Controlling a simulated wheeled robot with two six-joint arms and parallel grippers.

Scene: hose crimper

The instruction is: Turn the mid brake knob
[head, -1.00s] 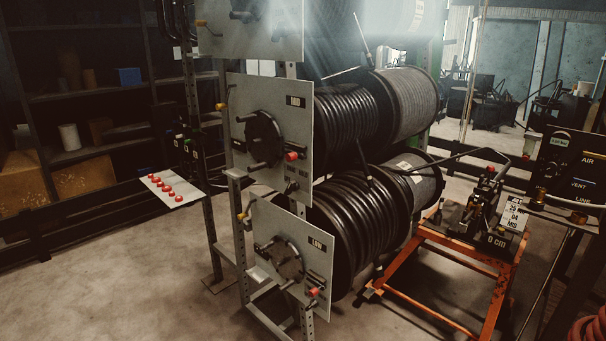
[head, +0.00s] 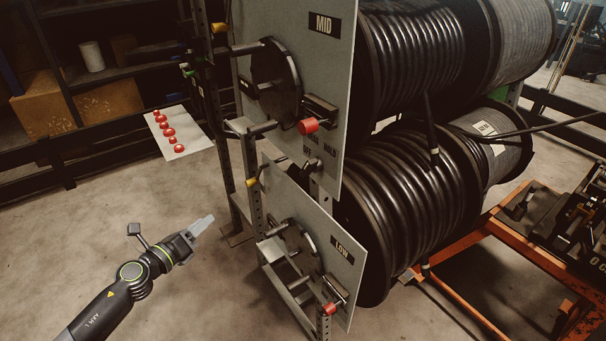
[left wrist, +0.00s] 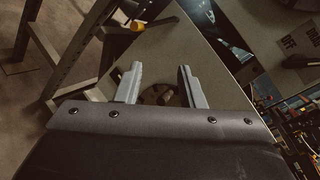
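The MID panel (head: 330,75) is a grey plate in the upper middle of the head view. The lettering and a dark knob-like part (left wrist: 298,62) also show at the right of the left wrist view. My left gripper (head: 205,226) is left of and below the panel, apart from it. In the left wrist view the fingers (left wrist: 160,82) stand apart, empty. My right gripper is out of view.
The LOW panel (head: 342,258) with its handwheel and red knob (head: 330,308) is below the MID one. Hose reels (head: 400,205) stand behind. A plate with red buttons (head: 178,138) is at left, an orange-framed cart (head: 500,240) at right. Open floor lies around my left arm.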

